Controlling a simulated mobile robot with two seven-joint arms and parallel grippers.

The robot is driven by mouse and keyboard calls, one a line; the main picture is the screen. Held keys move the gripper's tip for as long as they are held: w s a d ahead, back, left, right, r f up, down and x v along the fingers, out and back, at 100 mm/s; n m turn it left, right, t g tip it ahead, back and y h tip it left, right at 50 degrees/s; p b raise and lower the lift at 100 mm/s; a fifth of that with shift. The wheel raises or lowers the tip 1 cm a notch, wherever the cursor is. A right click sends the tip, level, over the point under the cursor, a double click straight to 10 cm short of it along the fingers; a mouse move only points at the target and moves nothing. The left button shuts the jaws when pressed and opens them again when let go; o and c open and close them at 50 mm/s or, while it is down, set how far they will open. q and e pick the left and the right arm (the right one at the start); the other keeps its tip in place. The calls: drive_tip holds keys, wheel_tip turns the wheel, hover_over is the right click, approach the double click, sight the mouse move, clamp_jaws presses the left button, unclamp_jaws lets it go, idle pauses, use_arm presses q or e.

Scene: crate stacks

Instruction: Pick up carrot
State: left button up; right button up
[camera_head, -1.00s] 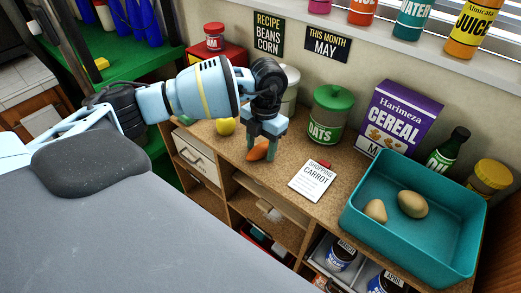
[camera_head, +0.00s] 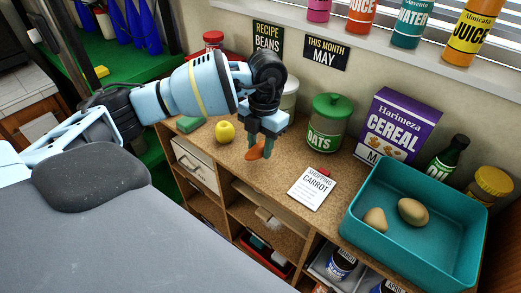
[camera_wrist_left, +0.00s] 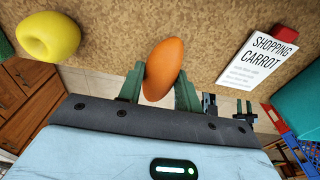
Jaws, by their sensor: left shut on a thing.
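The orange carrot (camera_head: 256,152) is between the fingers of my left gripper (camera_head: 261,146), above the wooden counter. In the left wrist view the carrot (camera_wrist_left: 163,69) sits between the two green fingertips of the gripper (camera_wrist_left: 159,88), which is shut on it. My left arm comes in from the left in the head view. My right gripper is not in view.
A yellow apple-like fruit (camera_head: 225,132) stands left of the gripper. A shopping card (camera_head: 312,188) lies to its right. A teal crate (camera_head: 358,238) with two potato-like items stands at the right. The oats jar (camera_head: 330,120) and cereal box (camera_head: 400,125) stand behind.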

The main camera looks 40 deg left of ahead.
use_arm(q)
drive_tip(key=s+d, duration=0.3)
drive_tip(key=s, duration=0.4)
drive_tip(key=s+d+r, duration=0.1)
drive_tip(key=s+d, duration=0.2)
drive_tip(key=s, duration=0.4)
drive_tip(key=shift+d, duration=0.35)
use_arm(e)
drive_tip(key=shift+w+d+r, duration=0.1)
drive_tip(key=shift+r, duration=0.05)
use_arm(q)
drive_tip(key=shift+r, duration=0.15)
